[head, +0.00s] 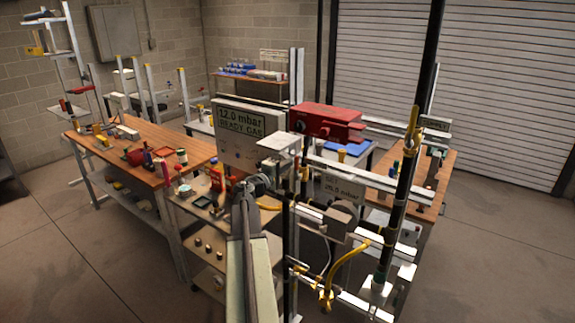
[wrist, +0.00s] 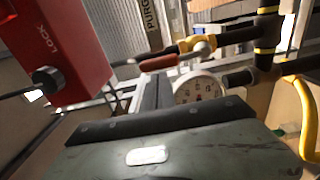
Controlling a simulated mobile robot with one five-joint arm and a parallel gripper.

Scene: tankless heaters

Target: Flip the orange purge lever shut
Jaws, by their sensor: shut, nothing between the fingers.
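In the wrist view, an orange-red lever grip (wrist: 158,62) sticks out to the left of a yellow valve body (wrist: 200,45), below a sign reading PURGE (wrist: 151,14). The grip lies nearly level in the picture. In the head view, the lever is too small or hidden to make out clearly. My gripper (wrist: 155,80) is shut and empty; its fingers point toward the grip and end just below it in the picture. I cannot tell whether they touch it. The head view shows my arm reaching forward, with the gripper hard to make out among the fittings.
A red box (wrist: 52,48) marked LOCK, with a black knob, stands close on the left. A round gauge (wrist: 198,88) sits right of my fingers. A black pipe (wrist: 267,35) and yellow hose (wrist: 305,115) stand farther right. A wooden bench (head: 130,160) is at left.

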